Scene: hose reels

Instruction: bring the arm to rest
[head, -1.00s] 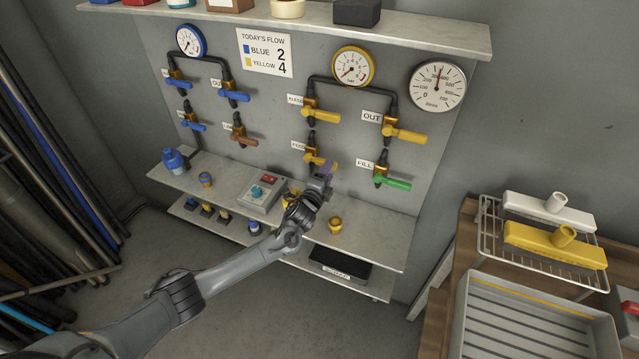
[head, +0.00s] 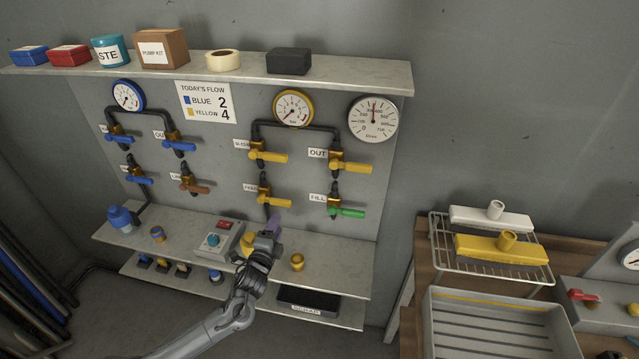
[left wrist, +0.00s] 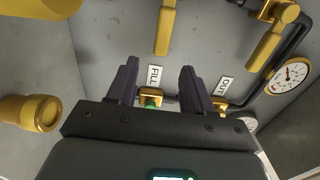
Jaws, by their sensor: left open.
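My left gripper (head: 274,222) is in front of the valve panel, just above the bench shelf. It also shows in the left wrist view (left wrist: 159,78), its two dark fingers spread with nothing held between them. The green FILL handle (head: 347,212) is to its right on the panel. In the left wrist view the FILL valve (left wrist: 152,96) shows between the fingers, its lower part hidden by the gripper body. The lower yellow handle (head: 272,202) is just above the gripper in the head view. My right gripper is in neither view.
A brass fitting (head: 297,263) stands on the bench shelf (head: 340,268) right of the gripper. A control box (head: 220,240) and a partly hidden yellow item (head: 246,245) are on its left. A grey tray (head: 500,335) and wire rack (head: 445,250) stand at the right.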

